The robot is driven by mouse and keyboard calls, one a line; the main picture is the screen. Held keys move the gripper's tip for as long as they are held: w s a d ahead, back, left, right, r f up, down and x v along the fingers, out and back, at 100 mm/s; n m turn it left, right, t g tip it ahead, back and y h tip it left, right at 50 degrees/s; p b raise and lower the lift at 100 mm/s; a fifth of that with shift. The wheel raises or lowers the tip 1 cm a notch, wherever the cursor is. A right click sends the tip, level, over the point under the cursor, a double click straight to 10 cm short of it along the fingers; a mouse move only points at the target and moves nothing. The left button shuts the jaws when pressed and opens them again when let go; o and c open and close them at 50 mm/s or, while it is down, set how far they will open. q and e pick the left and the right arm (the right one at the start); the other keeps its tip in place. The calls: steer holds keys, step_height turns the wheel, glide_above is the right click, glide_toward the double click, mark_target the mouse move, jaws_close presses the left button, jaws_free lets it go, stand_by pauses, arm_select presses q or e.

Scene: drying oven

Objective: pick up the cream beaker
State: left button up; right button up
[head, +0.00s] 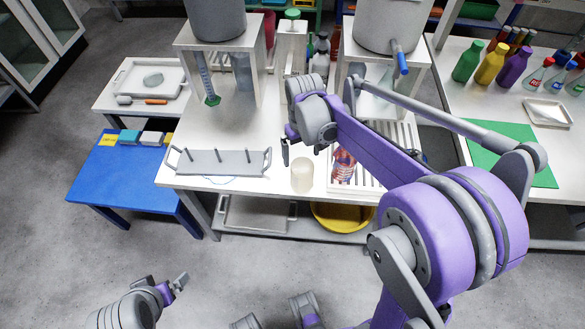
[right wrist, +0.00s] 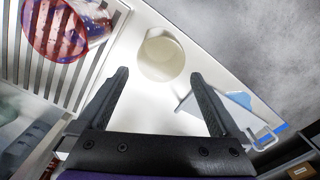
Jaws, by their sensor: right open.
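The cream beaker (head: 302,176) stands upright on the white table near its front edge, just left of a striped rack. In the right wrist view the cream beaker (right wrist: 162,58) is ahead of the fingertips, between their lines, and looks empty. My right gripper (head: 301,149) is above and just behind it. In the right wrist view my right gripper (right wrist: 160,76) is open, with nothing between its fingers. My left gripper (head: 173,286) is low at the bottom left, over the floor and away from the table; its jaw gap is unclear.
A grey peg rack (head: 220,163) stands left of the beaker. A red and blue patterned object (head: 344,166) lies on the striped rack (head: 372,180) to the right. A yellow basin (head: 342,217) sits on the lower shelf. A blue table (head: 125,178) is at left.

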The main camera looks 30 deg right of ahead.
mark_target(302, 165)
steer(key=f, duration=0.2)
steer(key=shift+s+f, duration=0.25)
steer(key=shift+f, duration=0.8)
steer(key=f+b, duration=0.1)
steer(key=f, duration=0.4)
steer(key=shift+s, duration=0.2)
steer(key=shift+c, duration=0.3)
